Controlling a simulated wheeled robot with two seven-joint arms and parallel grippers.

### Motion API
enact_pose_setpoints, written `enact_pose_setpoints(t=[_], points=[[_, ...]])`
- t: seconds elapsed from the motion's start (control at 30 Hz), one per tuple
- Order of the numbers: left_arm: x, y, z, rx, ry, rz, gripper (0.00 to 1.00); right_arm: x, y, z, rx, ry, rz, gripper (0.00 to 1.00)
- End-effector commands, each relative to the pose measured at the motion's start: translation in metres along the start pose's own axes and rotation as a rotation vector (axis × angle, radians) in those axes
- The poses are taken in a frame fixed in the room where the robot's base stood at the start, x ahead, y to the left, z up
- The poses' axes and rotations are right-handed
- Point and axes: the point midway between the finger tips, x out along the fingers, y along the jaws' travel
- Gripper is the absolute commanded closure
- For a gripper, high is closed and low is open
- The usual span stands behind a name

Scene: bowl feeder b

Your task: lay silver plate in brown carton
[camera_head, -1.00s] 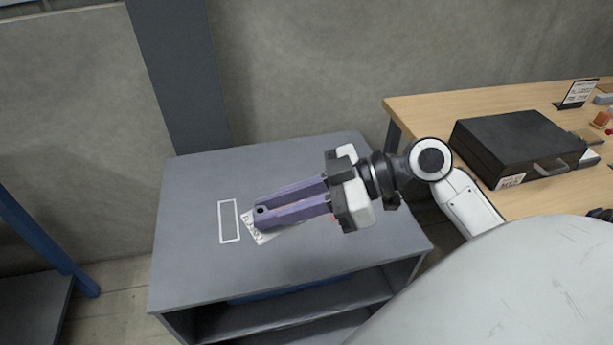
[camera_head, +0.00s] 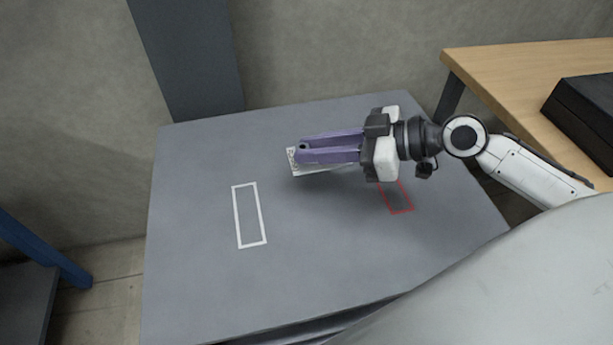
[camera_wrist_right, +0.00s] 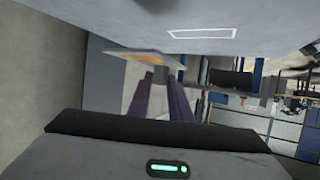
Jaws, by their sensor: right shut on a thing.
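My right gripper (camera_head: 303,152), with long purple fingers, reaches left above the grey table in the head view. It is shut on a thin, flat silver-white plate (camera_head: 293,162), which shows below and beside the fingertips. The fingers hide much of the plate. In the right wrist view the plate (camera_wrist_right: 142,58) lies across the fingertips (camera_wrist_right: 163,76), with a tan patch on its face. I see no brown carton in either view. My left gripper is not in view.
The grey table (camera_head: 190,285) is bare apart from a white outlined rectangle (camera_head: 235,217) and a red outlined one (camera_head: 410,212). A wooden table (camera_head: 500,62) with a black case (camera_head: 588,115) stands at the right. A blue frame (camera_head: 50,250) stands at the left.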

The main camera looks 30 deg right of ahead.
Motion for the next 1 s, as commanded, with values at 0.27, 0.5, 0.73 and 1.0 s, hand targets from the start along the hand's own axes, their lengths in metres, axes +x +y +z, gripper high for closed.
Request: enact_pose_setpoints(t=[0.27, 0.5, 0.73, 1.0], points=[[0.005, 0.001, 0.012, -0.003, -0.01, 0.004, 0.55, 0.019, 0.0, 0.045, 0.005, 0.001, 0.001, 1.0], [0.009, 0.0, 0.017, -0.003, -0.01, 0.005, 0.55, 0.029, 0.0, 0.072, 0.006, 0.001, 0.002, 1.0], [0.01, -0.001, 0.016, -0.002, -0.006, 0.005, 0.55, 0.035, 0.0, 0.085, 0.001, 0.001, 0.002, 1.0], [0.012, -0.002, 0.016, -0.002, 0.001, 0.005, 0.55, 0.036, 0.0, 0.088, 0.001, 0.0, 0.001, 1.0]])
